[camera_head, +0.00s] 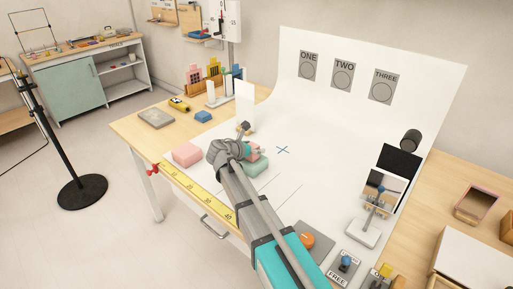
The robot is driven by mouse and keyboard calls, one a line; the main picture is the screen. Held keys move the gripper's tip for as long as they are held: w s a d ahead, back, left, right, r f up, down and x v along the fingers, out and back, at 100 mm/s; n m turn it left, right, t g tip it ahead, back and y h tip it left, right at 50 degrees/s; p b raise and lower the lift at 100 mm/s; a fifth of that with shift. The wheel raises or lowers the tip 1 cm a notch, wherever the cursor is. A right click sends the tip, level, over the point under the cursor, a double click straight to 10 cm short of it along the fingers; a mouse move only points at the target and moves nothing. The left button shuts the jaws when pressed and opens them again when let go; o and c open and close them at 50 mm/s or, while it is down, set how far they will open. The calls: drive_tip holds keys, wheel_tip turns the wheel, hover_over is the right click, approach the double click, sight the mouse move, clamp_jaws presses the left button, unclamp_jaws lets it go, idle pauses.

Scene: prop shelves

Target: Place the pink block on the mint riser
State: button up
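A mint riser (258,170) stands on the white sheet near the middle, partly hidden by my arm. A small pink block (254,154) shows just above the riser's far left part, right beside the end of my arm. I cannot tell whether it rests on the riser or is held over it.
A yellow ruler (197,192) runs along the front edge. A white upright panel (245,104) stands behind my wrist. A grey slab (156,118), a blue block (203,117) and a yellow toy (179,104) lie at the left. The sheet around the blue cross (283,150) is clear.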

drive_tip(key=shift+r, duration=0.15)
idle(0.3)
drive_tip(key=shift+s+a+r, duration=0.1)
drive_tip(key=shift+s+r, duration=0.05)
drive_tip(key=p+v, duration=0.4)
drive_tip(key=v, duration=0.7)
drive_tip(key=shift+s+a+p, duration=0.15)
drive_tip(key=shift+p, duration=0.25)
drive_tip(key=shift+r, duration=0.15)
